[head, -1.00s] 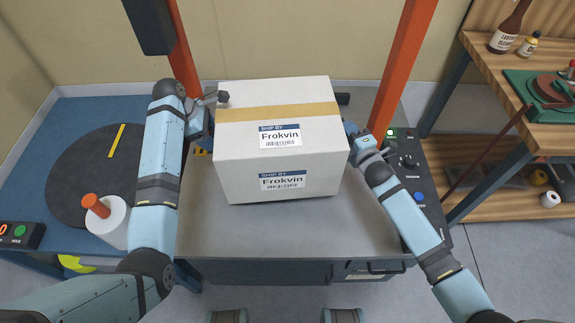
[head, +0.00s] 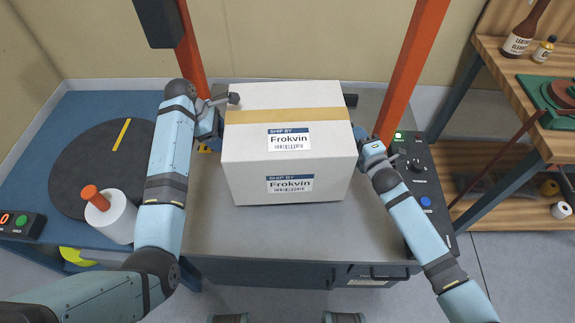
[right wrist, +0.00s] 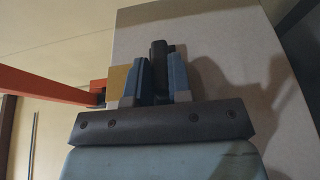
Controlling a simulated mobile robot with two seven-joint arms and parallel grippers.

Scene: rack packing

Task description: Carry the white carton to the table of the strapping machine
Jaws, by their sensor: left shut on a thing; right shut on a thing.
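The white carton (head: 250,164) has a tan tape strip and two Frokvin labels. In the head view it is over the grey table of the strapping machine (head: 290,241), between the orange posts. Whether it rests on the table or hangs just above it, I cannot tell. My left gripper (head: 217,122) is at the carton's left side, shut on it, its fingertips mostly hidden. My right gripper (head: 358,134) is shut on the carton's right side. In the right wrist view the right gripper's fingers (right wrist: 160,80) are against the carton's side (right wrist: 215,60).
The orange posts (head: 412,70) of the machine stand close on both sides behind the carton. A control panel (head: 420,185) lies along the table's right edge. A blue bench with a dark turntable (head: 85,165) is at left, a wooden shelf bench (head: 500,62) at right.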

